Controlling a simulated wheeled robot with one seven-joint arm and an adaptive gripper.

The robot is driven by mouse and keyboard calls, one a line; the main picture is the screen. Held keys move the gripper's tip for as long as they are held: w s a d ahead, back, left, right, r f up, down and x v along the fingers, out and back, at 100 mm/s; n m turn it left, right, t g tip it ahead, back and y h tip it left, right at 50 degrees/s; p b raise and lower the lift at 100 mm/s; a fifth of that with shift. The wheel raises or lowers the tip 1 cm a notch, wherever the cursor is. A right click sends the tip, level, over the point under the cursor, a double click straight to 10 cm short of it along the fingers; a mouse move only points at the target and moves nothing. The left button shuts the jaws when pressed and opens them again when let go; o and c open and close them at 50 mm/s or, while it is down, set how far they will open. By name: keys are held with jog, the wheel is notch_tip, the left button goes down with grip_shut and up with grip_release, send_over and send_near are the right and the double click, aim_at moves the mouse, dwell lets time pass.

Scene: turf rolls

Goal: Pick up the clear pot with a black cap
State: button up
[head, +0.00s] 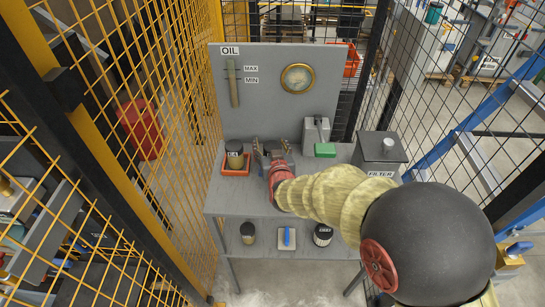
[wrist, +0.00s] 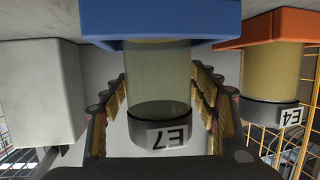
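In the wrist view, which is upside down, a clear, pale greenish pot (wrist: 158,75) with a black cap (wrist: 150,115) labelled E7 stands on a blue tray (wrist: 160,18). My gripper (wrist: 158,80) is open, with one finger on each side of the pot and small gaps seeming to remain. In the head view, my gripper (head: 271,150) reaches over the upper shelf and hides the clear pot and the blue tray. A yellowish pot (wrist: 273,72) with a black cap labelled E4 stands beside it on an orange tray (wrist: 290,25); it also shows in the head view (head: 235,162).
A grey panel marked OIL (head: 260,100) rises behind the shelf. A grey block with a green part (head: 325,149) and a FILTER box (head: 380,155) stand right of my gripper. Another black-capped pot (head: 248,238) sits on the lower shelf (head: 267,245). Yellow mesh fencing (head: 170,130) borders the left.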

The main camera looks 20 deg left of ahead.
jog(key=c, duration=1.4)
grip_shut()
